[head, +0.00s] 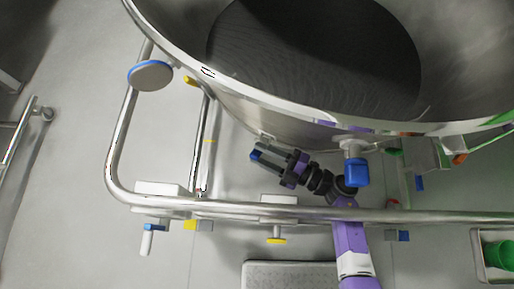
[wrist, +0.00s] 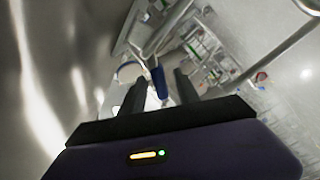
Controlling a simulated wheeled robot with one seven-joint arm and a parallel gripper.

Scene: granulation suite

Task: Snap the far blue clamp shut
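My gripper (head: 264,158) reaches in under the steel bowl's near side, pointing left in the head view. A small blue piece (head: 256,154) shows at its fingertips and may be the far clamp's lever. In the wrist view a blue bar (wrist: 160,82) appears between or just beyond the fingers of my gripper (wrist: 158,90), which stand apart. I cannot tell whether they touch it, or its exact angle. A larger blue block (head: 357,172) hangs below the bowl rim, right of the gripper, beside my arm. The clamp's body is mostly hidden.
The large steel bowl (head: 270,116) with dark contents fills the top. A steel frame rail (head: 300,212) runs below my gripper and around the left. A blue-edged disc (head: 150,75) sits at the left rail. A green container (head: 498,254) stands lower right.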

